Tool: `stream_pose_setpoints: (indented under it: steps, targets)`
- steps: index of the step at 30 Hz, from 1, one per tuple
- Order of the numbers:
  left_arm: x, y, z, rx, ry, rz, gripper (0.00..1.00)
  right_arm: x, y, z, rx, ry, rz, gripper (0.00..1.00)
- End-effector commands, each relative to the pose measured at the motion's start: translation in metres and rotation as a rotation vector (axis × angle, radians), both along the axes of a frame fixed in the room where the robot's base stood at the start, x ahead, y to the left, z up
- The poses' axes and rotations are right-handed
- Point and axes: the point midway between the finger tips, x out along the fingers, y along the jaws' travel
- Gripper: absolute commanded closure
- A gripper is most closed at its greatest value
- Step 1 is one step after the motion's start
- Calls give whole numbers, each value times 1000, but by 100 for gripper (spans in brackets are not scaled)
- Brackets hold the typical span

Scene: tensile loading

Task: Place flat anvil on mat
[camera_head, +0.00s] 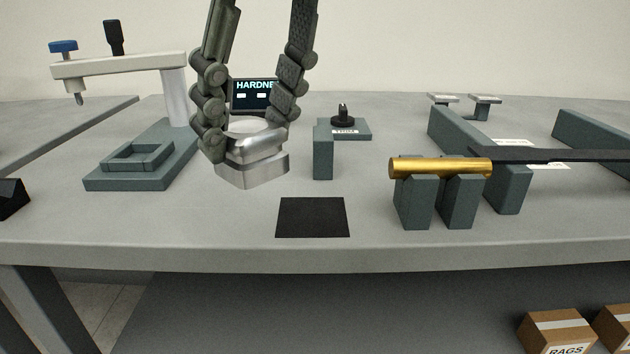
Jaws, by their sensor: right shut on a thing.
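My right gripper (245,131) comes down from the top of the view with its two dark fingers spread around a silvery metal piece, the flat anvil (250,168). The fingers are shut on the anvil's sides. It has a round upper part and a blockier lower part, and appears held above the bench, slightly left of the mat. The black square mat (313,217) lies flat and bare near the front edge of the bench. My left gripper is not in view.
A hardness tester with a grey base (130,180) stands left. A small grey block (323,152) stands behind the mat. Right of it, a brass cylinder (440,167) rests on grey supports (415,205). A dark bar (560,156) extends rightward. Boxes (556,332) sit below.

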Motion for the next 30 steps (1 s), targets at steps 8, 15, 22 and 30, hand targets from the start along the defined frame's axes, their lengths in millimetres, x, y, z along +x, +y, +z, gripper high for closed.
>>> stream_pose_setpoints:
  steps: [8,15,22,30]
  targets:
    - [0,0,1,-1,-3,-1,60,44,-37,-33,4,1,-5,100]
    - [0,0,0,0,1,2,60,61,-51,-46,4,-3,-1,100]
    - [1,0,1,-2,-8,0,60,62,-52,-64,0,-1,1,100]
    - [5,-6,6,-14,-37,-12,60,62,-52,-87,4,-3,1,100]
